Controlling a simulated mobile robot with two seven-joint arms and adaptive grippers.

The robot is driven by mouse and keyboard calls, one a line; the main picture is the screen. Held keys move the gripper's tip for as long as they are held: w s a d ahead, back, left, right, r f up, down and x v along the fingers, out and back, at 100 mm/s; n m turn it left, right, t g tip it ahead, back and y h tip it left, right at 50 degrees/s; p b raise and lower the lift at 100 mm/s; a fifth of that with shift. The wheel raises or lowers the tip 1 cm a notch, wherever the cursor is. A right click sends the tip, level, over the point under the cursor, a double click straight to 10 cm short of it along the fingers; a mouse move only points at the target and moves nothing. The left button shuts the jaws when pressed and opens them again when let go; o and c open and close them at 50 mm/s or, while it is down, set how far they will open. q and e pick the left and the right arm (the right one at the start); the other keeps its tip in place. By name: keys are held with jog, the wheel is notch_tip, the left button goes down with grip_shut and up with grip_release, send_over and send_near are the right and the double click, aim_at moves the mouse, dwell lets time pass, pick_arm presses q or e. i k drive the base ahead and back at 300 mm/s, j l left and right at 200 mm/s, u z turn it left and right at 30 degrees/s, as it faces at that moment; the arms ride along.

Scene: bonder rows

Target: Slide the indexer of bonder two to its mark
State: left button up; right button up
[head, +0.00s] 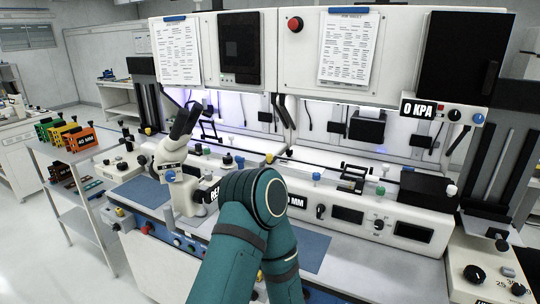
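A long white bonder bench (340,208) runs across the middle. A readout label ending in "0 MM" (296,201) is on its front, partly hidden by my teal arm. A second label beginning "RE" (211,194) is also cut off by the arm. A rail on the bench top carries several coloured knobs, including a blue one (316,177), and a small dark carriage-like block (352,179). I cannot tell which part is the indexer of bonder two, and I see no clear mark. My bent teal arm fills the lower centre; neither gripper shows.
A microscope (178,165) stands left of my arm. A "0 KPA" gauge box (436,110) hangs at the right. A side shelf (95,152) at left holds coloured boxes, one labelled "40 MM" (81,140). A dial panel (492,277) is at lower right. Floor is clear at lower left.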

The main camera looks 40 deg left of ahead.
aim_at(271, 160)
jog(key=u, duration=1.15)
